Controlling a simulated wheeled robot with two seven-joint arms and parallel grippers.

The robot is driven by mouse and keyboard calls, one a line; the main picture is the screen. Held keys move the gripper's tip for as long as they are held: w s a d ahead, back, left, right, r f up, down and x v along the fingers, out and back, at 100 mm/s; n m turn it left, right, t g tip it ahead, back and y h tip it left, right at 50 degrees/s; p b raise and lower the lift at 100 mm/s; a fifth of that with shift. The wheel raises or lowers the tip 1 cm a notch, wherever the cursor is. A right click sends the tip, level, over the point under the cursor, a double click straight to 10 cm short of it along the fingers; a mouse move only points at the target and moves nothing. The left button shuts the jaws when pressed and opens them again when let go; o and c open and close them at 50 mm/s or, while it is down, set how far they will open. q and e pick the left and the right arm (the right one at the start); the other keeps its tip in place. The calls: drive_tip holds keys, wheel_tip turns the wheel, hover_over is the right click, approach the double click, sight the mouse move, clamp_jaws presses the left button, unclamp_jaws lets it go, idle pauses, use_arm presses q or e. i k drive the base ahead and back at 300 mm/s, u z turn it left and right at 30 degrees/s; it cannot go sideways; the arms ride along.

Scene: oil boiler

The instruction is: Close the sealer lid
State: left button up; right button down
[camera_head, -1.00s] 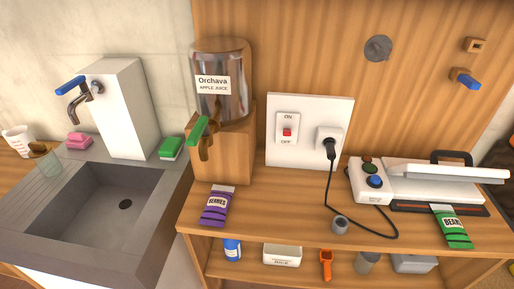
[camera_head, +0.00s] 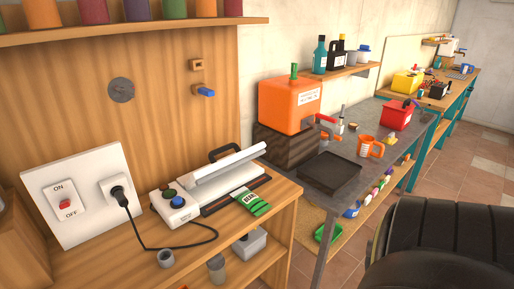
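The sealer (camera_head: 176,207) stands on the wooden counter, with a control box carrying a blue, a green and a red button. Its long white lid (camera_head: 228,163) is raised at an angle over the pale base, with a gap below its front edge. Neither of my grippers is in view.
A black cord runs from the sealer to a plug (camera_head: 119,194) in the wall socket. An orange tank (camera_head: 290,103) and dark tray (camera_head: 331,175) stand on the grey bench at right. A large black rounded shape (camera_head: 445,240) fills the lower right.

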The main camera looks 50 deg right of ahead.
sight(210, 172)
drive_tip(key=u, duration=0.45)
drive_tip(key=k, duration=0.2)
drive_tip(key=z, duration=1.85)
drive_tip(key=i, duration=1.35)
drive_tip(key=u, duration=0.05)
